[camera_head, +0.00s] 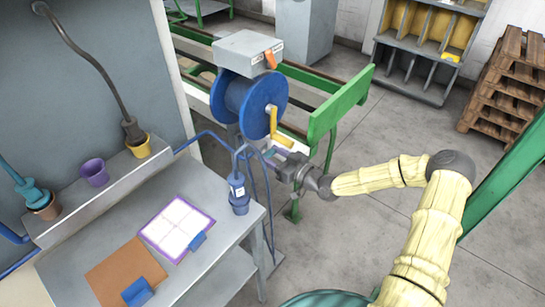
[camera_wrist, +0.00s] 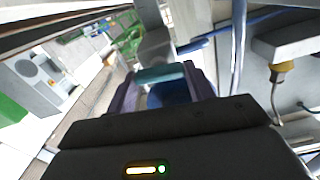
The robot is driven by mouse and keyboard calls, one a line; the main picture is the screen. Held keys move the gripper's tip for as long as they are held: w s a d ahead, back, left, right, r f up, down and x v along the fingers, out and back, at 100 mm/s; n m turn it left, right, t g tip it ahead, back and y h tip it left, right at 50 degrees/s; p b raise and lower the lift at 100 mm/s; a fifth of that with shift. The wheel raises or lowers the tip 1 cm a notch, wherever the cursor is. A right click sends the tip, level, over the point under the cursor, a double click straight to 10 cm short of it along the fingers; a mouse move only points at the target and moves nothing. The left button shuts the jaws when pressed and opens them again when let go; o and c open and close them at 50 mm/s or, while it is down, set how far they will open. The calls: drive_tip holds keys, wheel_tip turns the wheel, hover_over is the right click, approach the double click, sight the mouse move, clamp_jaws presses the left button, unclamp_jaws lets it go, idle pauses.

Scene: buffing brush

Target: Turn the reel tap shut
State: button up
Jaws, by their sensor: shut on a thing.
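The blue hose reel (camera_head: 250,104) stands beyond the bench with a yellow crank (camera_head: 275,122) on its side. My gripper (camera_head: 272,154) is just below the reel, reached in from the right. In the wrist view, my gripper's fingers (camera_wrist: 161,80) are shut on a teal bar, which looks like the tap's handle (camera_wrist: 160,74). The handle spans the gap between the two fingertips. The tap's body is mostly hidden, and I cannot tell how far it is turned.
A blue bottle-shaped tool (camera_head: 238,192) stands at the corner of the grey bench (camera_head: 215,262), close left of my gripper. Blue hoses hang there. A green rail (camera_head: 340,103) is behind my gripper. Open floor (camera_head: 380,225) lies to the right, with pallets (camera_head: 503,85) farther back.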

drive_tip(key=m+b, duration=0.1)
drive_tip(key=m, duration=0.3)
drive_tip(key=shift+f+b, duration=0.15)
drive_tip(key=shift+b, duration=0.2)
drive_tip(key=m+b, duration=0.1)
drive_tip(key=m, duration=0.3)
drive_tip(key=shift+d+m, duration=0.1)
drive_tip(key=shift+m, duration=0.2)
drive_tip(key=m+b, duration=0.1)
drive_tip(key=m, duration=0.3)
drive_tip(key=shift+w+f+m, duration=0.1)
drive_tip(key=shift+m, duration=0.2)
drive_tip(key=shift+m+b, duration=0.55)
drive_tip(key=shift+m, duration=1.15)
drive_tip(key=o, duration=1)
drive_tip(key=b+v, duration=0.2)
drive_tip(key=v, duration=1.5)
drive_tip(key=shift+d, duration=0.15)
